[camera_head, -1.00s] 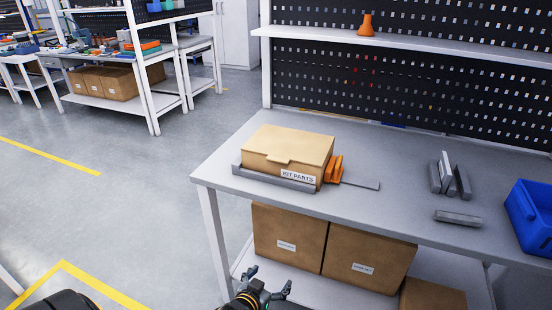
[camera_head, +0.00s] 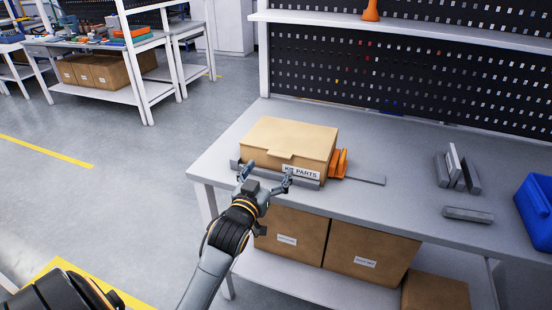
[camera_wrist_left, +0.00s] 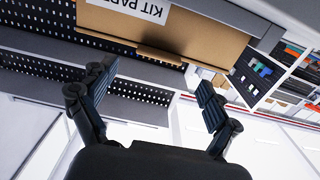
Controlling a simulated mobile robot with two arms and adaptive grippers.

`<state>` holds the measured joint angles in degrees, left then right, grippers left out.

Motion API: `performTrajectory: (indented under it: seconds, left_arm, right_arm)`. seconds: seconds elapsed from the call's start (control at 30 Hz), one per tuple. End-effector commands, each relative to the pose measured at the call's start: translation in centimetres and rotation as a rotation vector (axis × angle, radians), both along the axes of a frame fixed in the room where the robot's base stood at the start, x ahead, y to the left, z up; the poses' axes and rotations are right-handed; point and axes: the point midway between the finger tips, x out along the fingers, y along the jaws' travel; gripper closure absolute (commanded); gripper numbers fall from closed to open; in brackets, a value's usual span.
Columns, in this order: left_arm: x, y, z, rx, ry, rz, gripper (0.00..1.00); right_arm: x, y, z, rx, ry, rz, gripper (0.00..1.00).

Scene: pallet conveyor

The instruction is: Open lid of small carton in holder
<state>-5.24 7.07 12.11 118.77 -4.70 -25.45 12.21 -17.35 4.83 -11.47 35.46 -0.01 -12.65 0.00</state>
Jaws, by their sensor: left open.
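The small carton (camera_head: 290,138) is a tan box with a "KIT PARTS" label on its front. Its lid lies shut on top, with a tab at the front edge. It sits in a grey holder (camera_head: 308,183) with an orange clamp (camera_head: 339,163) at its right side. My left gripper (camera_head: 266,176) is open and empty, just in front of the carton's front face. In the left wrist view, the carton (camera_wrist_left: 190,38) appears upside down beyond the open fingers (camera_wrist_left: 152,92), apart from them. My right gripper is not in view.
Grey blocks (camera_head: 457,168) stand on the bench (camera_head: 400,200), with another grey bar (camera_head: 468,215) lying nearer. A blue bin (camera_head: 536,205) is at the right edge. Brown boxes (camera_head: 365,255) fill the shelf below. The bench between the carton and blocks is mostly clear.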

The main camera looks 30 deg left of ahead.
Motion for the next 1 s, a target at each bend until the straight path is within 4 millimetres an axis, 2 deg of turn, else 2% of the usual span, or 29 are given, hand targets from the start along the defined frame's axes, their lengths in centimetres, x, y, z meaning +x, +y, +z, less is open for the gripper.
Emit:
performTrajectory:
  seconds: [0.1,0.3,0.67,0.77,1.0]
  left_arm:
    - [2.2,0.5,0.1,0.000,-0.001,-0.001,0.11]
    - [4.4,1.0,0.0,0.000,-0.001,-0.001,0.11]
    - [4.9,1.2,-0.1,0.000,0.000,-0.001,0.11]
    - [4.9,1.2,-0.1,0.000,0.000,-0.001,0.28]
    - [4.9,1.1,-0.1,0.000,0.000,-0.001,0.77]
  right_arm:
    - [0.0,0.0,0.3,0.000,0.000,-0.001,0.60]
    - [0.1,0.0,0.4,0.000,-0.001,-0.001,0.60]
    - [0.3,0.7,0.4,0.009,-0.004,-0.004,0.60]
    - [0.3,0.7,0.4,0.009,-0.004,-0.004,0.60]
    - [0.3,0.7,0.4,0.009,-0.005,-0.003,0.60]
